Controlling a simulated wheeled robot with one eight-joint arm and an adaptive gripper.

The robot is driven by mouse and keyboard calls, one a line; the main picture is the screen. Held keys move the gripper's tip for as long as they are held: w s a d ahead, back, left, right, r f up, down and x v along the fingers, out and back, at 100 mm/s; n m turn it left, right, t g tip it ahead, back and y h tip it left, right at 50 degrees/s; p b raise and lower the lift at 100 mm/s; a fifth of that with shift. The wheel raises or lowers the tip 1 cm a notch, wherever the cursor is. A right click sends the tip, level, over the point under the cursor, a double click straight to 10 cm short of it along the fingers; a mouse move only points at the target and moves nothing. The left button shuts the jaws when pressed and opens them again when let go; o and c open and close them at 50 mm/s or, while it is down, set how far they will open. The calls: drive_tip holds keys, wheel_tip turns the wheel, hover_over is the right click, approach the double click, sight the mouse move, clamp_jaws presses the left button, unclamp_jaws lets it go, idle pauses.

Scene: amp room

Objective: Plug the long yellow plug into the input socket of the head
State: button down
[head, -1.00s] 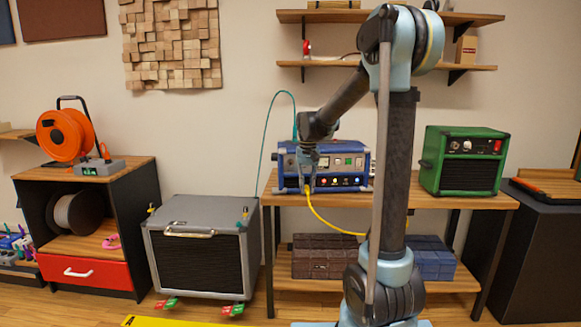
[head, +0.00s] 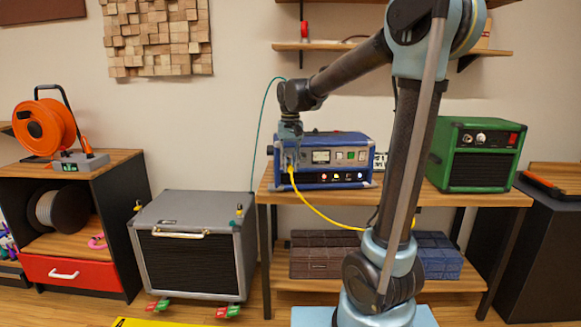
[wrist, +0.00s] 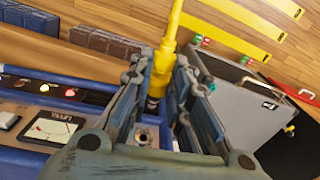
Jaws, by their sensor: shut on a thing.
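The blue amp head (head: 332,179) stands on the upper shelf of a wooden rack. My gripper (head: 290,160) is at the left part of its front face. In the wrist view my gripper (wrist: 160,85) is shut on the yellow plug (wrist: 163,62), whose cable leads away from the amp. The plug also shows in the head view (head: 291,171). A round socket (wrist: 147,135) shows between the finger bases, beside the dark plug end. The fingers partly hide the plug tip, so I cannot tell whether it is in a socket.
The yellow cable (head: 325,217) sags right and passes behind my arm. A green amp (head: 475,155) stands right on the same shelf. A grey speaker cabinet (head: 190,215) stands left of the rack, with a teal cable (head: 264,120) rising beside it.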

sight(288, 155)
drive_tip(key=shift+w+a, duration=0.2)
drive_tip(key=shift+w, duration=2.15)
drive_tip(key=shift+w+a, duration=0.15)
drive_tip(key=shift+w, duration=1.05)
idle(0.9)
drive_tip(key=c, duration=1.4)
unclamp_jaws()
drive_tip(key=shift+r, duration=0.2)
